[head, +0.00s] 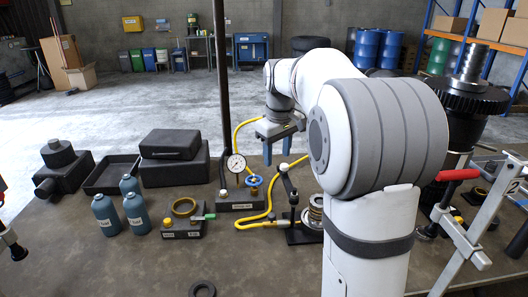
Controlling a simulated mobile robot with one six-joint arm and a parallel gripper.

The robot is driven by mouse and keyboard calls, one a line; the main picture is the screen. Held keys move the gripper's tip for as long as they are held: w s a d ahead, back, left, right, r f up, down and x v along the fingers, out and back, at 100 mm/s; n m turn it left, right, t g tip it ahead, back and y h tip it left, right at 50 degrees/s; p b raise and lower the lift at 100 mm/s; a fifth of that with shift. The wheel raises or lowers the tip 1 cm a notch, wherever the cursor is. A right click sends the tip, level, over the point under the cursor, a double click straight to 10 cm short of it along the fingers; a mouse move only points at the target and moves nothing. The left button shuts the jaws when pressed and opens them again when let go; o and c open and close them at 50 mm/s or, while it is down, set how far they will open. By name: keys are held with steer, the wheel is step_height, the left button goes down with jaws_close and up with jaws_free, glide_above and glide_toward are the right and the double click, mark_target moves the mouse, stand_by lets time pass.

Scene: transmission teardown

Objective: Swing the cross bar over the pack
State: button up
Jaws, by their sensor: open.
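A small dark press stand (300,237) sits on the bench at the middle. A stack of metal rings, which looks like the pack (316,212), stands on it, partly hidden behind my arm. A dark bar with a rounded end, likely the cross bar (289,184), rises beside the pack on its left; I cannot tell exactly how it is turned. My gripper (277,150) is open, with two blue fingers pointing down. It appears above and behind the bar, apart from it, and nothing shows between the fingers.
A pressure gauge (236,164), blue handwheel (254,181) and yellow hose (262,222) stand left of the pack. A tall dark pole (222,90) rises there. Blue bottles (136,212), black boxes (175,160) and a red-handled clamp (458,175) flank the area. The front middle bench is mostly clear.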

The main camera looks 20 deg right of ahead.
mark_target(284, 165)
steer(key=w+d+f+n, duration=0.1)
steer(key=w+d, duration=0.1)
steer(key=w, duration=0.2)
steer(key=w+d+f+n+g, duration=0.1)
steer(key=w+d+f, duration=0.1)
steer(key=w, duration=0.3)
steer(key=w+d+f+p, duration=0.1)
steer(key=w+d+f, duration=0.1)
steer(key=w+d, duration=0.1)
steer(key=shift+w+d+n, duration=0.1)
steer(key=shift+w+n, duration=0.3)
steer(key=shift+w, duration=0.3)
steer(key=shift+w+d+f, duration=0.1)
steer(key=shift+f, duration=0.05)
step_height(284, 165, down, 8)
steer(key=shift+r+p, duration=0.2)
steer(key=shift+p, duration=0.55)
steer(key=shift+c, duration=0.4)
jaws_close()
steer(key=shift+a, duration=0.3)
steer(key=shift+d, duration=0.25)
